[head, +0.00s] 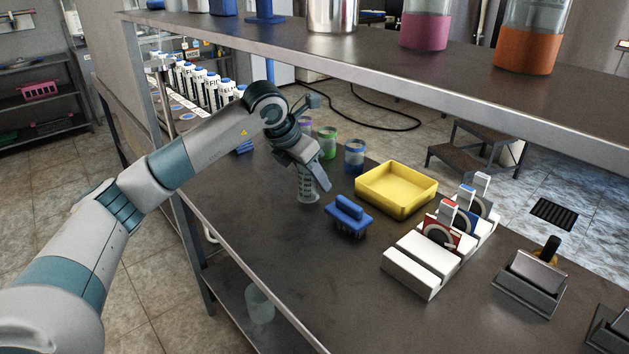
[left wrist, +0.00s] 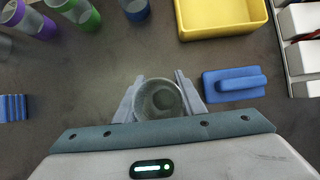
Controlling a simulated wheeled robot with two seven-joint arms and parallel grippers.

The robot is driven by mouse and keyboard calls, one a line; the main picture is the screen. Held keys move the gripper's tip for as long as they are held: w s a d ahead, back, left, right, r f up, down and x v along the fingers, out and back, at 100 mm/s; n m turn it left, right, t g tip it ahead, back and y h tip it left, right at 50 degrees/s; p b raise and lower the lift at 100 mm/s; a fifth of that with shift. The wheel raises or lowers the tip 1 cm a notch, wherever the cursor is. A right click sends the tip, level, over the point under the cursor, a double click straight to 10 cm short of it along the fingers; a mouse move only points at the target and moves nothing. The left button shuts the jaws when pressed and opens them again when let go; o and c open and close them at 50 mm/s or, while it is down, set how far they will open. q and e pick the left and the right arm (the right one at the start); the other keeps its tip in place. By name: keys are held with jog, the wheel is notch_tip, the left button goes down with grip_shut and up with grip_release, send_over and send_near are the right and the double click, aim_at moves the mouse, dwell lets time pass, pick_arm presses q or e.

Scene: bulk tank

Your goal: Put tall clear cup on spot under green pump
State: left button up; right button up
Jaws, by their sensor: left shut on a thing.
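My left gripper (head: 311,178) is shut on the tall clear cup (head: 307,194), which stands upright between the fingers over the dark table. I cannot tell whether its base touches the tabletop. In the left wrist view the cup (left wrist: 160,98) shows from above, its round mouth between the two fingers of the gripper (left wrist: 160,95). A row of white dispensers with blue tops (head: 200,85) stands at the far left end, beyond my arm, with round spots on a mat (head: 183,117) before them. I cannot make out a green pump among them. My right gripper is not in view.
Blue-banded (head: 354,155) and green-banded (head: 327,143) cups stand behind the gripper. A blue brush (head: 348,216) and a yellow tray (head: 429,185) lie to its right. A metal shelf (head: 400,52) hangs above the table. Bare tabletop lies in front.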

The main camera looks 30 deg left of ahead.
pick_arm(q)
jog(key=shift+f, duration=0.65)
jog(key=shift+f, duration=0.1)
jog(key=o, duration=1)
jog(key=shift+v, duration=3.9)
jog(key=shift+o, duration=0.5)
